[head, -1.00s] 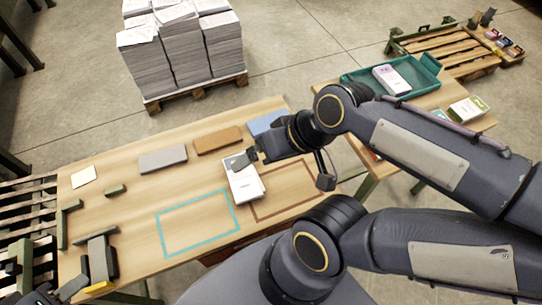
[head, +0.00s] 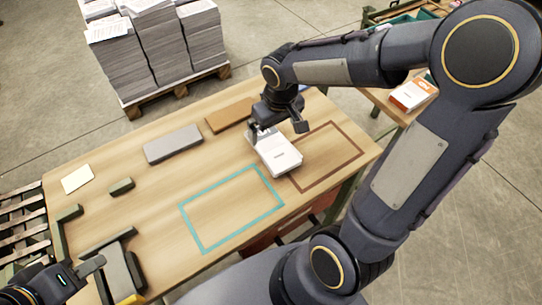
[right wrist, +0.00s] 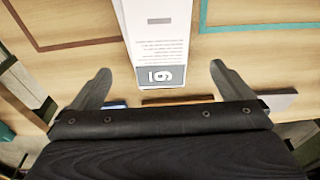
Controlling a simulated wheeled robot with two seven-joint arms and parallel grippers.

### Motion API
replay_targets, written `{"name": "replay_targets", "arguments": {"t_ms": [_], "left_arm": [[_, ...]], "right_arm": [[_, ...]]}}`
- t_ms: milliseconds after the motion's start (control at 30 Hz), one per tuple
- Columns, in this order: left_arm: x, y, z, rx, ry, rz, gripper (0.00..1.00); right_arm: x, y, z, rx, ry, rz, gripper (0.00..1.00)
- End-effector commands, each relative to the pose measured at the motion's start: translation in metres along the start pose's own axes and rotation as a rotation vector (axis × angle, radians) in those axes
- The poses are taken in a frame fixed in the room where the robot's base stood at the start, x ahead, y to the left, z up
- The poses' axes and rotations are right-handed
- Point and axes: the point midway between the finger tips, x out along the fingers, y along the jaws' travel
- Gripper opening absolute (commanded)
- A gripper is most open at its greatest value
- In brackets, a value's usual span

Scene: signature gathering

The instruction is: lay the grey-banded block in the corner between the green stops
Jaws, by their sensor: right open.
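A white block (head: 280,155) with printed text lies on the table beside the brown outline. In the right wrist view its near end shows a grey band (right wrist: 160,76) with a number. My right gripper (head: 268,133) is at the block's far end. In the right wrist view its open fingers (right wrist: 160,80) stand on both sides of that end, with gaps. An angled green stop (head: 64,222) and a short green stop (head: 121,187) are at the table's left. My left gripper (head: 95,278) is at the lower left, beside a dark grey piece; its jaw opening is unclear.
A teal outline (head: 232,207) and a brown outline (head: 330,157) mark the table. A grey block (head: 173,145), a brown block (head: 230,115) and a cream card (head: 77,179) lie along the back. An orange-and-white block (head: 413,94) is on the right table. Paper stacks stand behind.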

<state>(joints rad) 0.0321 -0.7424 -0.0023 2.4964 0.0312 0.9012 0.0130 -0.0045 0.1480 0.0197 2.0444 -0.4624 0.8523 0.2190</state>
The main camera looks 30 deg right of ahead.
Motion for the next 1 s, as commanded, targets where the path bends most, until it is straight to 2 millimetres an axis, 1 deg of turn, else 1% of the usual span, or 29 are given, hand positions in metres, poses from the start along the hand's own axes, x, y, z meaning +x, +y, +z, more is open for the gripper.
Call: {"name": "replay_targets", "arguments": {"t_ms": [33,267,500,633,833,867,1000], "left_arm": [[0.001,-0.001,0.001,0.000,0.000,0.000,0.36],[0.004,-0.002,0.002,0.000,0.001,0.000,0.36],[0.009,-0.004,0.005,0.000,0.000,0.000,0.36],[0.010,-0.005,0.005,0.000,0.000,0.000,0.36],[0.010,-0.004,0.005,0.000,0.000,0.000,0.36],[0.010,-0.004,0.005,0.000,0.000,0.000,0.36],[0.010,-0.004,0.005,0.000,0.000,0.000,0.36]], "right_arm": [[0.006,0.000,0.000,-0.001,-0.004,0.002,1.00],[0.031,0.001,0.001,0.000,-0.005,0.000,1.00],[0.067,0.003,0.001,0.000,-0.005,0.000,1.00],[0.075,0.003,0.001,0.000,-0.002,-0.001,1.00],[0.075,0.003,0.000,0.001,-0.001,0.000,1.00],[0.075,0.003,0.000,0.001,-0.001,0.000,0.99],[0.075,0.003,0.000,0.001,-0.001,0.000,0.80]]}}
